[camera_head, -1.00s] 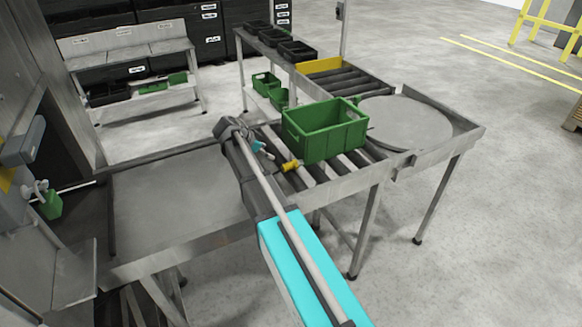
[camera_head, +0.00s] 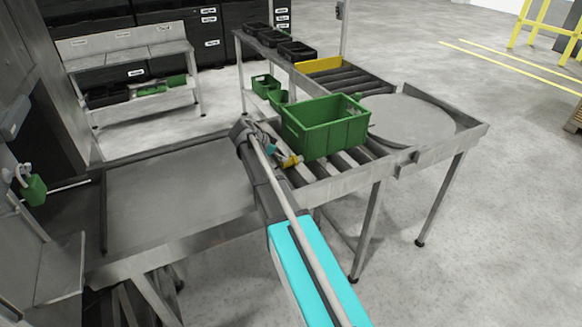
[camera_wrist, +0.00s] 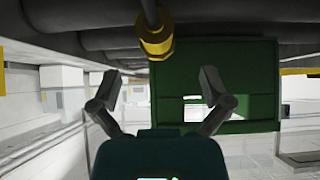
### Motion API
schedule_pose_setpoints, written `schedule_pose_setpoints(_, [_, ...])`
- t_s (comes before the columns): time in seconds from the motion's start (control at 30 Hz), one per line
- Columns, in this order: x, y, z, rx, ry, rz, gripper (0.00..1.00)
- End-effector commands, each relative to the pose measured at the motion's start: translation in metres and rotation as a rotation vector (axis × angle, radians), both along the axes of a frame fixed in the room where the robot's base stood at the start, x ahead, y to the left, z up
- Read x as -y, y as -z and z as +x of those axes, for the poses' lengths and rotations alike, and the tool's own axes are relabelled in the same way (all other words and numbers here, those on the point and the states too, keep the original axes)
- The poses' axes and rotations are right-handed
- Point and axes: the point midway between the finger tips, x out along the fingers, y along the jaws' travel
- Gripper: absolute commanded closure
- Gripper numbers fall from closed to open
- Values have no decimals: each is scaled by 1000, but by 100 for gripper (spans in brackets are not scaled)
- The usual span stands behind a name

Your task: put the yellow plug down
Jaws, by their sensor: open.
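The yellow plug (camera_head: 291,160) lies on the roller conveyor, just in front of the green crate's left end. In the wrist view, which looks upside down, the brass-yellow plug (camera_wrist: 155,38) with a dark stem is against the dark rollers. My gripper (camera_wrist: 156,88) has its two fingers spread, with nothing between them. The plug shows above the gap between the fingertips in that picture, apart from both. In the head view my gripper (camera_head: 280,157) is close beside the plug, partly hidden by my arm.
The green crate (camera_head: 325,132) stands on the rollers (camera_head: 345,165) right by the plug. A round turntable plate (camera_head: 412,121) is to the right, a flat metal table (camera_head: 180,185) to the left. A yellow bar (camera_head: 323,65) closes the rear rollers.

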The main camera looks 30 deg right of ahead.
Motion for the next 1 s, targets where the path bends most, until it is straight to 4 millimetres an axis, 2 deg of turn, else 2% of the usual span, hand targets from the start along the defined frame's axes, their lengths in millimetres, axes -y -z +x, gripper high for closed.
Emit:
schedule_pose_setpoints(0.1, [5,7,0,0,0,0,2])
schedule_pose_setpoints(0.67, [8,10,0,0,0,0,2])
schedule_pose_setpoints(1.0, [26,32,-2,0,-1,0,2])
